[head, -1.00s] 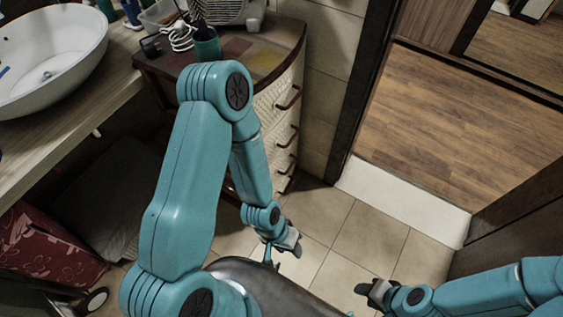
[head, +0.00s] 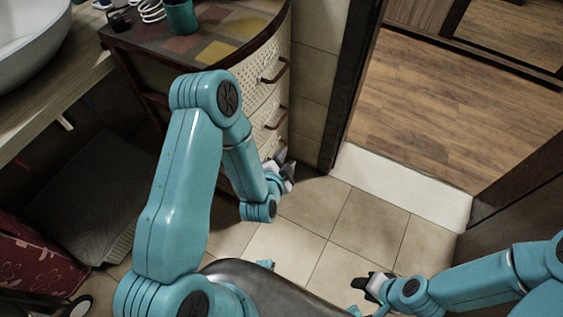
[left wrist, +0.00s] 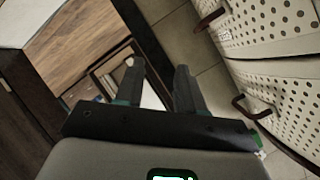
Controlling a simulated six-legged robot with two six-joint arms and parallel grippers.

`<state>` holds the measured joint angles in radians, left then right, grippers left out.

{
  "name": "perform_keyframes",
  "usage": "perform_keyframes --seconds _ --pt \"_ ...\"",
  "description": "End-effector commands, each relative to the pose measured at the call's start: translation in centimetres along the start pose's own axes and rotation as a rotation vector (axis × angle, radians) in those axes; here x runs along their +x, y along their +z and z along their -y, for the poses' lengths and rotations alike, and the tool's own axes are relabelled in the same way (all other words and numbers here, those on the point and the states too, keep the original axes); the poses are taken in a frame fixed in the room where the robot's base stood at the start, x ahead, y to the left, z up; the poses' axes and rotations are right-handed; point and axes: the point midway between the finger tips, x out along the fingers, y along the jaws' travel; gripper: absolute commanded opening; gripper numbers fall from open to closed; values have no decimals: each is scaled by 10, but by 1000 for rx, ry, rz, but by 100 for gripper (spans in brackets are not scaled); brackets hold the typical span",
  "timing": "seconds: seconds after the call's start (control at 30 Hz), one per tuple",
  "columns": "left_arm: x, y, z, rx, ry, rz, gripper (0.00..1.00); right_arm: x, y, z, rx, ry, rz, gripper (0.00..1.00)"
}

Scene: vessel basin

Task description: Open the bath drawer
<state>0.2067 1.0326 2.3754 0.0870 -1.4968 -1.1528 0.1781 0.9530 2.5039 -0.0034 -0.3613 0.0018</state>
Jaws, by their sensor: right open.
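The bath drawer cabinet has a curved, cream perforated front (head: 255,95) with several stacked drawers and brown bar handles. The upper handle (head: 275,73) and a lower handle (head: 277,117) show in the head view. The drawers in view look closed. My left gripper (head: 288,168) is beside the lower part of the front; my arm hides part of it. In the left wrist view my left gripper (left wrist: 158,75) is open, with nothing between its fingers. A handle (left wrist: 250,108) there is right of the fingers, apart from them. My right gripper (head: 364,292) is open and empty above the floor.
A green cup (head: 181,17) stands on the cabinet top. A sink basin (head: 25,45) on a wooden counter is at the upper left. A doorway with a white sill (head: 400,190) lies to the right. The tiled floor (head: 350,230) before the cabinet is clear.

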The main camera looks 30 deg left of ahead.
Motion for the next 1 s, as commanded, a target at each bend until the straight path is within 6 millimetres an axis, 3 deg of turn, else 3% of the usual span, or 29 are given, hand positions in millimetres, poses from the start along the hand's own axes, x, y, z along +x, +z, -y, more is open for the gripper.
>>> perform_keyframes --seconds 0.03,0.1,0.3,0.4,0.57,0.77,1.0 --pt "21 27 -18 49 -70 -14 38 42 -1 -15 1 0 -1 43" --pt "36 47 -23 110 -162 -26 38 72 -2 -26 2 0 -2 43" --pt "72 108 -62 151 -280 -19 38 149 -4 -55 5 0 -5 43" --pt "85 132 -84 149 -274 -6 38 174 -5 -64 6 1 -6 43" --pt "93 151 -101 147 -265 6 38 193 -6 -71 6 1 -7 43" --pt "104 152 -97 145 -268 7 38 195 -7 -72 7 1 -9 43" --pt "155 152 -84 145 -269 6 38 207 -10 -79 15 2 -17 43"
